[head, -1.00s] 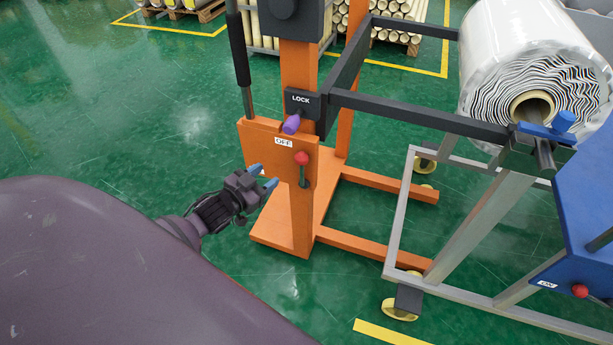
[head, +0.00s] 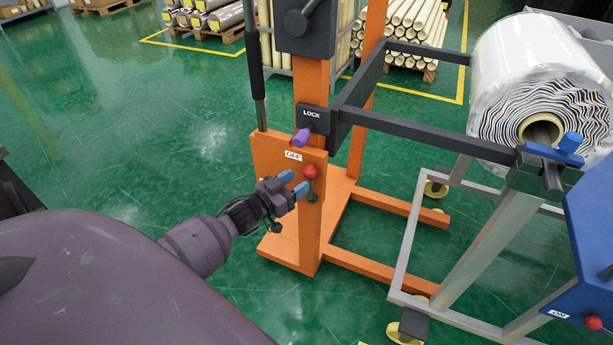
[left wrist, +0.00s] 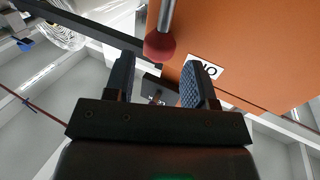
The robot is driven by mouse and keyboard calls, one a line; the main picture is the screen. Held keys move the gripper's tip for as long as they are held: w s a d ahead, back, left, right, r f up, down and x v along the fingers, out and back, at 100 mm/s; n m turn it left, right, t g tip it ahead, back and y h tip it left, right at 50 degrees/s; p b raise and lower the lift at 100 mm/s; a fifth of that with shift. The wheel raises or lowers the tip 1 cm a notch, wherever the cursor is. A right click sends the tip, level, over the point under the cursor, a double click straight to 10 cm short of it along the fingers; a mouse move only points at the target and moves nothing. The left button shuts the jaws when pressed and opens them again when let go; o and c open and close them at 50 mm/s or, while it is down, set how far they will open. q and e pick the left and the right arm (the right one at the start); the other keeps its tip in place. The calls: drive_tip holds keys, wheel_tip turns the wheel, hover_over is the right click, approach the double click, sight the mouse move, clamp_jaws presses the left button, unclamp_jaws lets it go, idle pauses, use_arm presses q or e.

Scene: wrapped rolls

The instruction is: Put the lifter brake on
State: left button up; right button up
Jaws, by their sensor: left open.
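The orange lifter (head: 308,215) stands upright in the middle of the head view. A purple handle (head: 301,138) sits above, under the "LOCK" plate (head: 312,114). My left gripper (head: 293,184) is open and empty, just left of and below the red knob. In the left wrist view the knob (left wrist: 160,46) appears beyond my spread fingertips (left wrist: 158,75), not between them; a finger partly covers a label there. My right gripper is out of view.
The lifter's dark arms reach right to a large wrapped roll (head: 545,85). A grey wheeled frame (head: 470,240) with a blue panel (head: 600,220) and another red knob (head: 593,323) stands at right. Pallets of rolls (head: 415,30) stand behind. Green floor at left is clear.

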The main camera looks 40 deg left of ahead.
use_arm(q)
drive_tip(key=w, duration=0.3)
drive_tip(key=shift+w+d, duration=0.3)
drive_tip(key=shift+w, duration=0.1)
